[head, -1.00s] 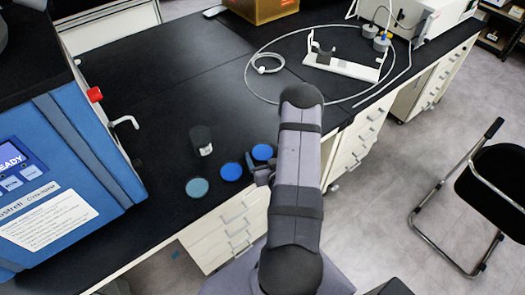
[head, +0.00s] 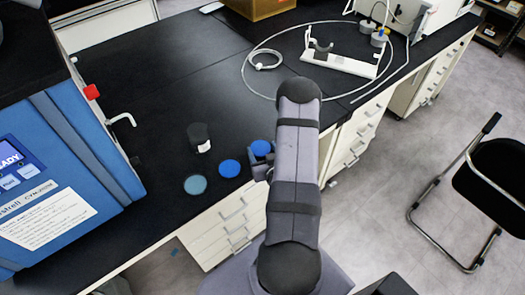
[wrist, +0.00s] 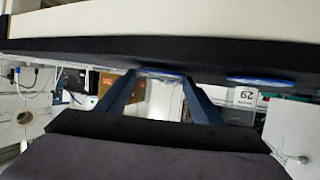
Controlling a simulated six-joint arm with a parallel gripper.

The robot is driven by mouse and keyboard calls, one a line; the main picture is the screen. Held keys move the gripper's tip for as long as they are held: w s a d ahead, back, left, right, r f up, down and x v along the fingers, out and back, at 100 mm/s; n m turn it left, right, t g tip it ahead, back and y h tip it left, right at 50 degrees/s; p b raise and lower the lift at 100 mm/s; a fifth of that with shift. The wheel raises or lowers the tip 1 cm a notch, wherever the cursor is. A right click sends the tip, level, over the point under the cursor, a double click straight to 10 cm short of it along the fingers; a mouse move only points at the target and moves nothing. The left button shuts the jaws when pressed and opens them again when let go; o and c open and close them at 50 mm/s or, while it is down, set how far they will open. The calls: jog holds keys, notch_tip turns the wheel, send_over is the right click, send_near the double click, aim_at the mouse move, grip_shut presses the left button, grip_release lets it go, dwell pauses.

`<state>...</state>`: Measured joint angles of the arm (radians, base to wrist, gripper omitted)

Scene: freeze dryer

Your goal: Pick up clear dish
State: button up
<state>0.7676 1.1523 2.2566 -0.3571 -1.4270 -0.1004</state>
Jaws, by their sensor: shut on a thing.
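Three flat round dishes sit in a row near the front edge of the black bench. The left one is a teal-grey, see-through-looking dish (head: 194,185); the middle one is a blue dish (head: 229,168). The right-hand blue dish (head: 261,147) is at my gripper (head: 262,162), which is shut on its near side. In the wrist view, which is upside down, this dish's rim (wrist: 160,73) lies between my two fingertips (wrist: 160,78). Another blue dish (wrist: 260,81) shows to the right there. The dish looks still at bench level; the arm hides part of the gripper.
A dark bottle with a white label (head: 200,137) stands behind the dishes. The blue freeze dryer (head: 60,165) stands at left. A white stand (head: 340,58) and coiled tubing (head: 265,60) lie at the back right.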

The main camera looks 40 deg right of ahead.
notch_tip(320, 180, up, 10)
jog(key=b, duration=0.1)
jog(key=shift+f, duration=0.2)
dwell(0.4)
jog(key=shift+r, duration=0.1)
jog(key=shift+a, duration=0.15)
